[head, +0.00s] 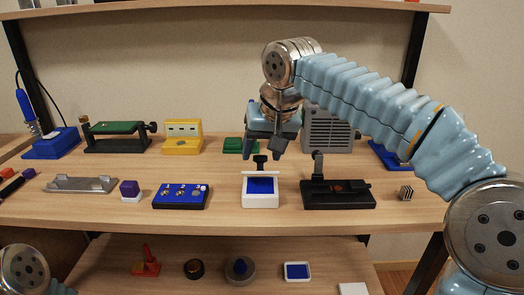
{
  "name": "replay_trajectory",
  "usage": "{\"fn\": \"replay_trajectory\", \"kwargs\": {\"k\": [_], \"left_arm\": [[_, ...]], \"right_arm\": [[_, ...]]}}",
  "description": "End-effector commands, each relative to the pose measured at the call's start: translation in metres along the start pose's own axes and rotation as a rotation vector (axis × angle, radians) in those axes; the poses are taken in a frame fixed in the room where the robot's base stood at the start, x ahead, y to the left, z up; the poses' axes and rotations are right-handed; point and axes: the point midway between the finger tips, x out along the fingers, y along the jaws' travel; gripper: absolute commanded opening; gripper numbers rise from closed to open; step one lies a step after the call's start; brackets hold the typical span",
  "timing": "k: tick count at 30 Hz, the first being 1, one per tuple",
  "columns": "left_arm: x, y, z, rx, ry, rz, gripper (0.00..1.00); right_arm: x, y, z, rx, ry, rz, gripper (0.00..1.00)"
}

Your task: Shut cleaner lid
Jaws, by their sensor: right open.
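A small white box with a blue inside (261,186), which looks like the cleaner, stands near the front of the upper shelf. Its blue inside shows, so it looks open; the lid's exact angle is hard to tell. A small black knob-like part (260,160) shows just behind its back edge; I cannot tell whether it belongs to the box. My right gripper (265,151) is open, pointing down above and behind the box, apart from it. My left gripper is out of view; only part of my left arm shows at the lower left.
A blue switch box (180,196) stands left of the white box, and a black device with an upright post (337,194) stands close on its right. A green block (233,146) and a grey vented unit (328,132) stand behind. The wooden shelf's front edge (220,229) is close.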

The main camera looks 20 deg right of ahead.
Motion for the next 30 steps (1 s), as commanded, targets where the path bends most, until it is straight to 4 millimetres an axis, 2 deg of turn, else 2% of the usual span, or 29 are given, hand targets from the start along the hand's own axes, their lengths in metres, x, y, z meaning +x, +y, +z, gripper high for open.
{"fn": "replay_trajectory", "kwargs": {"k": [3, 11, 23, 30], "left_arm": [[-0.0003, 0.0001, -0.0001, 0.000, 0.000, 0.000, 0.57], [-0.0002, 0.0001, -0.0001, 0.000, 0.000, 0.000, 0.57], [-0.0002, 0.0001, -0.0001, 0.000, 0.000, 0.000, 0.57], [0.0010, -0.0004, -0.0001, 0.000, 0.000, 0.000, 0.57]], "right_arm": [[0.0073, 0.0003, 0.0001, 0.000, 0.000, 0.000, 0.58], [0.0087, 0.0001, 0.0000, 0.000, 0.000, 0.000, 0.58], [0.0085, 0.0000, 0.0000, 0.000, 0.000, 0.000, 0.00], [0.0089, 0.0001, 0.0005, -0.001, 0.003, 0.000, 0.00]]}}
